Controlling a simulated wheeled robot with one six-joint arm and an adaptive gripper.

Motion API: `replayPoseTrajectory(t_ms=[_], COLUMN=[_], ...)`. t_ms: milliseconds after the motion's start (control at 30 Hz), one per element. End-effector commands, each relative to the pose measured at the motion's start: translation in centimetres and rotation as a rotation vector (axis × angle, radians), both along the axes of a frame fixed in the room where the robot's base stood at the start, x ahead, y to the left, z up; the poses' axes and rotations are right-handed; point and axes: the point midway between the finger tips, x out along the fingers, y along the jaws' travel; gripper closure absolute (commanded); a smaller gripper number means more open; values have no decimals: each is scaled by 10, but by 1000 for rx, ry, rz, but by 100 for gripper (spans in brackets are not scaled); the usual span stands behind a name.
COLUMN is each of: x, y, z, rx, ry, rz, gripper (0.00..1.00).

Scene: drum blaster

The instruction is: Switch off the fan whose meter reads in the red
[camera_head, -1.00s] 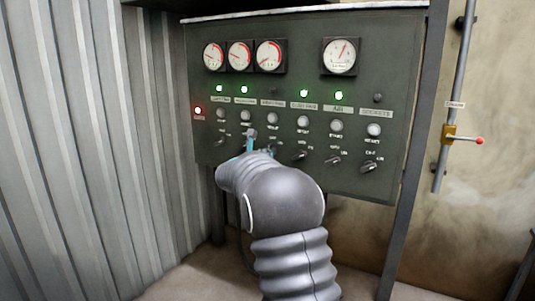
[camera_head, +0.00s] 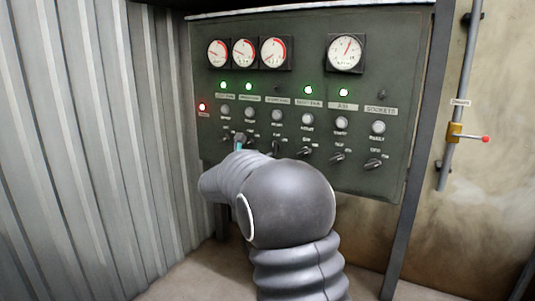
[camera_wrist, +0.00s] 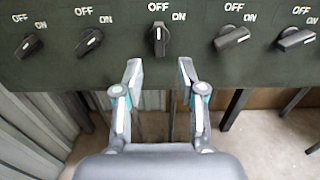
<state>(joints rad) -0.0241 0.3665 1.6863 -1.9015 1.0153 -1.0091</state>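A dark green panel (camera_head: 300,175) carries several round meters. Three meters stand at the left: first (camera_head: 218,53), second (camera_head: 244,52), third (camera_head: 273,52); a larger one (camera_head: 345,53) stands apart at right. They have red arcs; the needles are too small to read surely. Below is a row of rotary switches. In the wrist view the middle switch (camera_wrist: 160,40) points straight up to OFF; the switches on both sides, such as the near left one (camera_wrist: 89,42) and near right one (camera_wrist: 232,37), tilt towards ON. My gripper (camera_wrist: 160,70) is open and empty, below the middle switch, apparently touching nothing.
Green lamps glow over the first, second, fourth and fifth columns; the third and sixth are dark. A red lamp (camera_head: 202,106) glows at the panel's left. A corrugated wall (camera_head: 90,150) stands close at left. A yellow lever valve (camera_head: 455,132) is on a pipe at right.

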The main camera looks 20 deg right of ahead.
Motion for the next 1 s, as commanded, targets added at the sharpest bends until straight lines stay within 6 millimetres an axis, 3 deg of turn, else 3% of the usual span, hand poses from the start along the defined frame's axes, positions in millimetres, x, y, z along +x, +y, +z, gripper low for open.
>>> replayPoseTrajectory(t_ms=[100,300,833,1000], x=[-12,-22,-23,-23], y=[15,28,29,29], z=[0,0,0,-4], rx=[0,0,2,74], ry=[0,0,-2,-70], rz=[2,1,0,-2], gripper=[60,60,60,60])
